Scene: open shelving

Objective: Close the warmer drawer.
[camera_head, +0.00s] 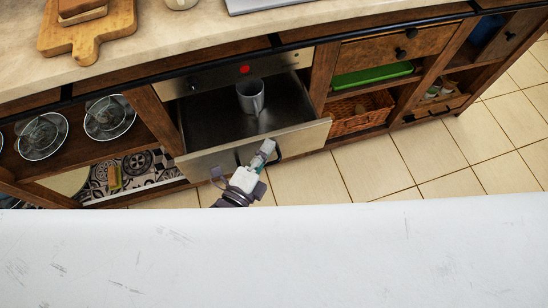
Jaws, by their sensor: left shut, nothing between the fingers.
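The warmer drawer (205,126) is pulled out from the cabinet below the counter, with its dark inside showing. A grey mug (251,97) stands inside it toward the back. The drawer's pale front panel (302,138) faces me and has a dark handle. My left gripper (266,150) is shut and empty, right at the front panel near the handle; I cannot tell whether it touches. My right gripper is not in view.
The stone counter (200,35) above holds a wooden board (88,38). Left shelves hold glass dishes (109,117). To the right are a wicker basket (358,113) and a green tray (372,76). The tiled floor (400,160) is clear. A white surface (280,255) fills the foreground.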

